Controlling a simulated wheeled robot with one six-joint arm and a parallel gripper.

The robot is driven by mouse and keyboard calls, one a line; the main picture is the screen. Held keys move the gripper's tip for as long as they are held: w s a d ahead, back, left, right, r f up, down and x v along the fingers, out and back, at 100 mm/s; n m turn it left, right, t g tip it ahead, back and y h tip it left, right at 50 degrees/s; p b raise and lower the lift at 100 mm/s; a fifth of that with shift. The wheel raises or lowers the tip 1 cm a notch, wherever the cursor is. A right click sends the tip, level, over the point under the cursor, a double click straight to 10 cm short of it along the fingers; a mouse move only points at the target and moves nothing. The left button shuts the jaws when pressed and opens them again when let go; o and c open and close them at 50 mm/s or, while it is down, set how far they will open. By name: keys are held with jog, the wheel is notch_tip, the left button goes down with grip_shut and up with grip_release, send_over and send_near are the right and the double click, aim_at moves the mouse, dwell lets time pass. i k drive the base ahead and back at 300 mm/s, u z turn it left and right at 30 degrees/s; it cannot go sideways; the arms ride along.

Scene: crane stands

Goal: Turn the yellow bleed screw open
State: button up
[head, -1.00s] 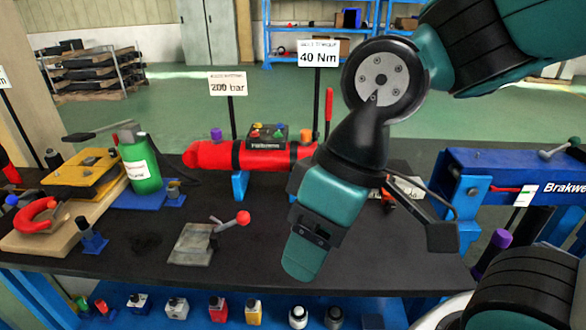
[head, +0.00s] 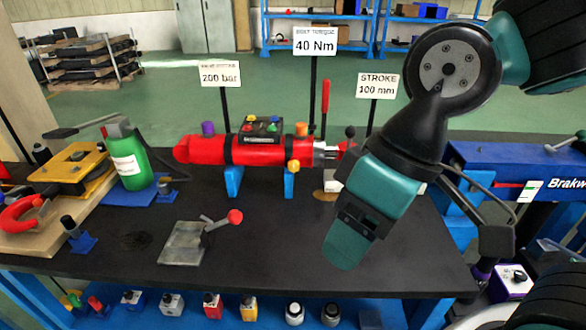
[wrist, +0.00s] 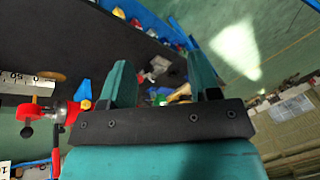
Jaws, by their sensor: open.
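A red cylinder (head: 262,151) lies across blue supports at the back of the dark bench. A small yellow-orange knob (head: 293,165), which looks like the bleed screw, sits low on its right end. That knob also shows at the left of the wrist view (wrist: 86,104). An orange cap (head: 301,129) stands on top of the same end. My gripper (head: 345,252) hangs over the bench, right of and nearer than the knob, apart from it. In the wrist view its two teal fingers (wrist: 160,72) stand apart with nothing held between them.
A grey plate with a red-knobbed lever (head: 235,217) lies on the front of the bench. A green bottle (head: 130,160) and yellow block (head: 75,167) stand left. A blue beam (head: 500,165) is at right. The bench middle is mostly clear.

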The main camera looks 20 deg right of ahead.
aim_at(294, 166)
jog(key=z, duration=1.75)
jog(key=k, duration=1.2)
jog(key=u, duration=1.6)
jog(key=i, duration=0.85)
